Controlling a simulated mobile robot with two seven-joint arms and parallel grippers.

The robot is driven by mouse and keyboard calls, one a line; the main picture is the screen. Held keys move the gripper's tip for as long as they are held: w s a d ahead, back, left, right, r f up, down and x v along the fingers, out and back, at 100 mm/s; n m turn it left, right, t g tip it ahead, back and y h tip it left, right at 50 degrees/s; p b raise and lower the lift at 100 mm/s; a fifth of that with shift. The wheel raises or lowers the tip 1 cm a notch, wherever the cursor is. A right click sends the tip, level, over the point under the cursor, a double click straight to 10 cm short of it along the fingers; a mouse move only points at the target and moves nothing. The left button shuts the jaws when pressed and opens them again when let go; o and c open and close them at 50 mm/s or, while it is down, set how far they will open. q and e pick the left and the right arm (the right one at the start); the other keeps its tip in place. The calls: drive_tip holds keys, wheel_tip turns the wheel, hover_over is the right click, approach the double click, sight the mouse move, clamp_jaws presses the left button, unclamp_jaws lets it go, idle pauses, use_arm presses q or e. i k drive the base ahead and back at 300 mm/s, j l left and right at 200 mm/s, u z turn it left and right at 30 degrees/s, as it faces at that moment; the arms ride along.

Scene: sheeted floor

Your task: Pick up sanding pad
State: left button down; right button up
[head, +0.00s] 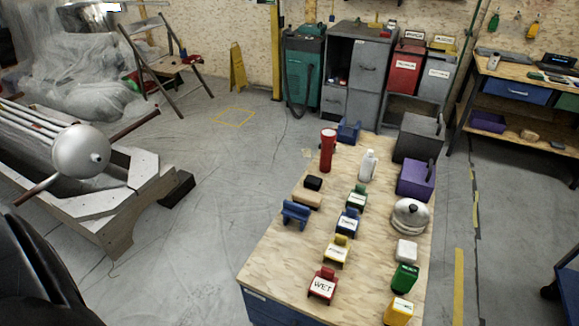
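I cannot tell for sure which thing is the sanding pad. On the left side of the wooden-topped table (268,262), a tan block (306,199) lies beside a small black block (313,183). A whitish block (406,250) lies on the right side of the table, in front of a round pale object with a dark knob (410,213). All are too small to make out their surfaces. Neither of my grippers shows in the head view.
The table also holds a red cylinder (327,150), a white bottle (367,165), a purple bin (417,178), a grey bin (419,140) and several small labelled holders, including a red one (322,285). A workbench (528,75) stands back right.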

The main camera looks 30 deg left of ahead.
sight(312, 182)
drive_tip(key=i+j, duration=0.1)
drive_tip(key=j, duration=0.45)
drive_tip(key=i+j, duration=0.1)
drive_tip(key=j, duration=0.45)
drive_tip(key=i+j, duration=0.1)
drive_tip(key=j, duration=0.45)
drive_tip(key=i+j, duration=0.1)
drive_tip(key=j, duration=0.45)
